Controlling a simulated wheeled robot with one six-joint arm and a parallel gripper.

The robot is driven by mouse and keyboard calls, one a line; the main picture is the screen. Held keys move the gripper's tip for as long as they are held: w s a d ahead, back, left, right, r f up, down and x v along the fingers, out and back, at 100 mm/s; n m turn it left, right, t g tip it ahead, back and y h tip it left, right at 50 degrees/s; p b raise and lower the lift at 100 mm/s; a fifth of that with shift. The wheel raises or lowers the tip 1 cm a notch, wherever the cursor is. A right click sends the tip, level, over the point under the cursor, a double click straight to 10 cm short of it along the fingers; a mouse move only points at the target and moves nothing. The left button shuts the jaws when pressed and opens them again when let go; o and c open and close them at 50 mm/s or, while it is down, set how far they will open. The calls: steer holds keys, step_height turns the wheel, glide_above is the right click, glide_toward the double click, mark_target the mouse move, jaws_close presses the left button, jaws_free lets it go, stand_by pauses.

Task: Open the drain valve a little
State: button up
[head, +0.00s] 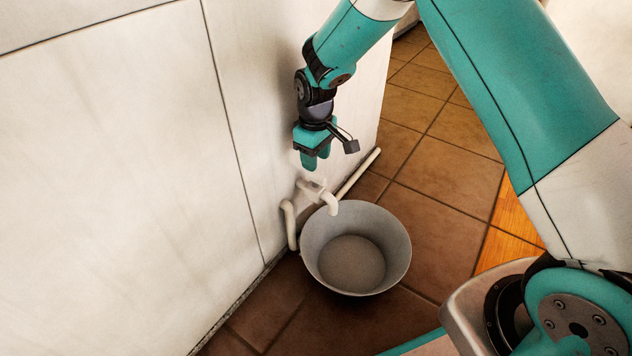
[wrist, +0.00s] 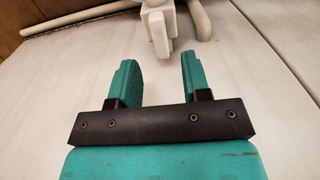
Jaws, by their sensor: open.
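The drain valve is a cream-coloured tap on pipework low on the wall, with a small handle (head: 311,185) on top and a spout (head: 331,204) curving down over the bucket. In the wrist view the valve handle (wrist: 158,28) is a pale lever at the top, just beyond the fingertips and roughly in line with the gap between them. My gripper (head: 316,164) is above the valve, pointing down, close to the wall. In the wrist view my gripper (wrist: 159,72) has its two teal fingers apart with nothing between them.
A grey bucket (head: 400,238) stands on the brown tiled floor under the spout and looks empty. A white pipe (head: 357,173) runs along the wall's foot, and a bent pipe (head: 290,225) rises left of the valve. The pale wall (head: 130,170) is close on the left.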

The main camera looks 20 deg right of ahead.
mark_target(316, 174)
step_height(316, 174, down, 5)
steer(key=shift+f+b, duration=0.2)
steer(key=shift+b, duration=0.9)
jaws_close()
steer(key=shift+r+p, duration=0.15)
steer(key=shift+p, duration=0.15)
